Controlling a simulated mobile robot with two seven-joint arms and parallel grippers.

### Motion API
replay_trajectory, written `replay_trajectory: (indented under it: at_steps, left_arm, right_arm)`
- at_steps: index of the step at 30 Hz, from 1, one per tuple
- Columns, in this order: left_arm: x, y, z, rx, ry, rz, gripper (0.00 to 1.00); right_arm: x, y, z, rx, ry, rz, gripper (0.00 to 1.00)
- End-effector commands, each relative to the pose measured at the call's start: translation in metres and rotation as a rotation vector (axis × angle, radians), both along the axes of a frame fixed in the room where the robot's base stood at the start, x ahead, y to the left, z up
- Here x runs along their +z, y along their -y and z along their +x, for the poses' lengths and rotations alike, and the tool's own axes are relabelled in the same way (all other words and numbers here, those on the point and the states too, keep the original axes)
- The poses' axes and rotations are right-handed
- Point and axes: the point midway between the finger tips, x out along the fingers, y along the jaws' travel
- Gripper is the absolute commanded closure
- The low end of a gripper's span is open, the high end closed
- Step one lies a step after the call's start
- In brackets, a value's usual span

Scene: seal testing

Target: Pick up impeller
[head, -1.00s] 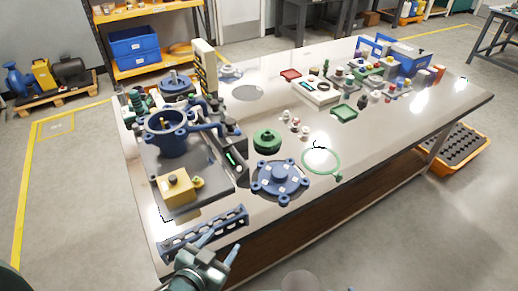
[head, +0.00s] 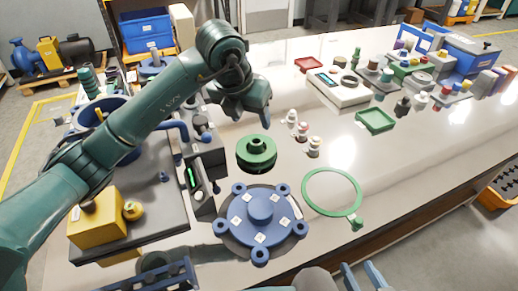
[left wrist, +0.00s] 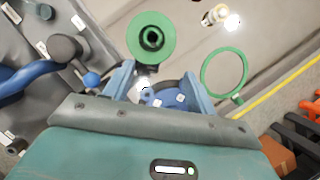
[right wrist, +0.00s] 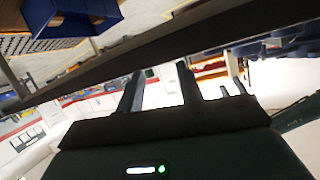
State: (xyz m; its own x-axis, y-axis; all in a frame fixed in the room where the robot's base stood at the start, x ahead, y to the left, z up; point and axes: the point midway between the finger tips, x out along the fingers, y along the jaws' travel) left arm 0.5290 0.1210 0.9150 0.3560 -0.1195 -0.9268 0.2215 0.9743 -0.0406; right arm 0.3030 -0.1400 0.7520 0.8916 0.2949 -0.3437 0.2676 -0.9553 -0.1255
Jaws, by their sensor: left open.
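The impeller, a green round part with a dark central bore, appears in the head view (head: 256,152) on the table behind the blue flanged cover (head: 262,216). In the left wrist view the impeller (left wrist: 150,38) lies beyond the fingertips, apart from them. My left gripper (head: 250,110) is above the table just behind the impeller in the head view. Its fingers are spread and empty in the left wrist view (left wrist: 158,82). My right gripper (head: 362,276) is at the bottom edge of the head view. Its fingers are apart and empty in the right wrist view (right wrist: 160,85).
A green ring (head: 332,192) lies right of the blue cover. Several small white-and-red fittings (head: 303,132) stand beside the impeller. A blue pump housing (head: 92,120) and yellow block (head: 97,217) are at left, partly behind my left arm. A green tray (head: 375,120) lies further right.

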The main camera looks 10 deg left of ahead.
Motion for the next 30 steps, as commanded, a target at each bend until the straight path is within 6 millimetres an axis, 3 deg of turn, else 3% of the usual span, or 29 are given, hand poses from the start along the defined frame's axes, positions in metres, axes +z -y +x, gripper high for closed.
replay_trajectory:
  at_steps: [4,12,20,30]
  left_arm:
    - [-0.007,-0.009,0.008,0.033,0.015,0.041,0.44]
    - [-0.053,-0.004,0.027,0.031,0.014,0.039,0.44]
    - [-0.072,-0.002,0.035,0.029,0.016,0.037,0.44]
    - [-0.113,0.0,0.053,0.029,0.014,0.036,0.44]
  right_arm:
    - [-0.001,0.0,0.0,0.0,0.005,0.002,0.64]
    - [0.0,0.001,-0.001,-0.003,0.014,0.0,0.64]
    - [0.001,0.002,-0.001,-0.003,0.02,0.0,0.64]
    - [0.002,0.002,-0.001,-0.005,0.029,0.0,0.64]
